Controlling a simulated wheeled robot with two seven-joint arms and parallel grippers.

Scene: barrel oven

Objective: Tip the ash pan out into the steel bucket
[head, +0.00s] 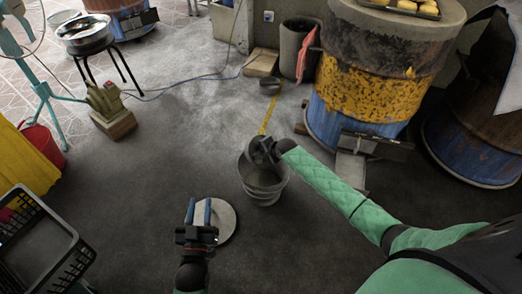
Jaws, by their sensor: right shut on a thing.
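The steel bucket (264,196) is upright in the middle of the head view, grey inside. My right gripper (262,156) is right over its top and shut, apparently on the bucket's handle; the grip itself is hidden by my dark hand. My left gripper (200,212) is open, its two blue fingers apart over a round grey lid (227,222) on the floor. I cannot make out the ash pan for certain. The barrel oven (350,95), yellow and blue, stands at upper right with a dark metal box (376,147) low on its front.
A black crate (70,245) is at lower left, with a red bucket (42,145) behind it. A wooden block with gloves (112,118) and a stool with a bowl (86,32) stand at upper left. A blue cable crosses the floor.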

